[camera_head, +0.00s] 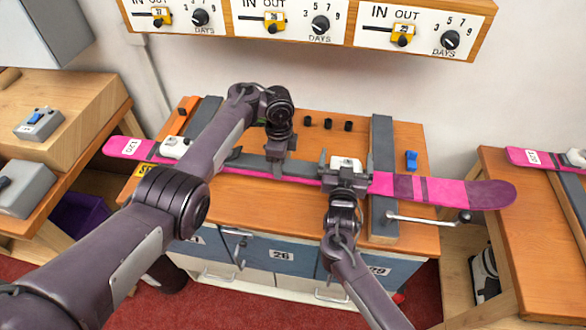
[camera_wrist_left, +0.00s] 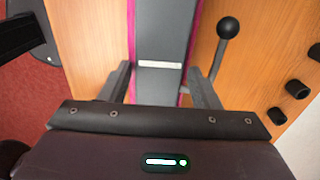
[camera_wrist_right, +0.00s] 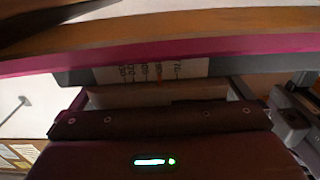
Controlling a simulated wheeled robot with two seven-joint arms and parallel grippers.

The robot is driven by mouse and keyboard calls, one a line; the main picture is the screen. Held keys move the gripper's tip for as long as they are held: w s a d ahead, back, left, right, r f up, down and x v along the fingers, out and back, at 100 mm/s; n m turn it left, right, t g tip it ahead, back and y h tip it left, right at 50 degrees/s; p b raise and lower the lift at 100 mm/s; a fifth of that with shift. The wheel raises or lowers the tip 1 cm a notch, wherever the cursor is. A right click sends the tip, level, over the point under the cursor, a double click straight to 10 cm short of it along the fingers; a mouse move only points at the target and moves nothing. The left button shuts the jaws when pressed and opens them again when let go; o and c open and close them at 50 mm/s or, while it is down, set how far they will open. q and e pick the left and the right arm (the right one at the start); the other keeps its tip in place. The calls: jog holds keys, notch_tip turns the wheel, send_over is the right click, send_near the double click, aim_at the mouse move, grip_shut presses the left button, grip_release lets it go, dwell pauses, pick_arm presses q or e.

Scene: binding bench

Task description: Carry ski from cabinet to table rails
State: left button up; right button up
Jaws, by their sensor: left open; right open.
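A long pink ski (camera_head: 440,190) with a darker tip lies across the grey rails on the orange-topped bench cabinet. A white tag shows at its left end. My left gripper (camera_head: 280,152) is over the middle-left of the ski. In the left wrist view its open fingers (camera_wrist_left: 160,85) stand on either side of the ski's grey middle (camera_wrist_left: 170,30). My right gripper (camera_head: 343,172) is open at the ski, right of centre, by a white binding piece. The ski's pink edge (camera_wrist_right: 200,45) crosses the right wrist view; the fingertips' contact there is unclear.
A second pink ski (camera_head: 520,157) lies on the side table (camera_head: 510,220) at right. A handle (camera_head: 425,218) juts past the right rail (camera_head: 383,150). Dial panels (camera_head: 350,20) hang above. A wooden block (camera_head: 70,110) and grey boxes stand at left. Red carpet lies below.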

pick_arm(q)
jog(key=shift+s, duration=0.1)
jog(key=shift+c, duration=0.7)
pick_arm(e)
jog(key=shift+c, duration=0.8)
pick_arm(q)
grip_shut()
pick_arm(e)
jog(key=shift+s, duration=0.1)
jog(key=c, duration=1.8)
pick_arm(q)
jog(key=shift+r, duration=0.3)
pick_arm(e)
jog(key=shift+a+r, duration=0.1)
jog(key=shift+r, duration=0.15)
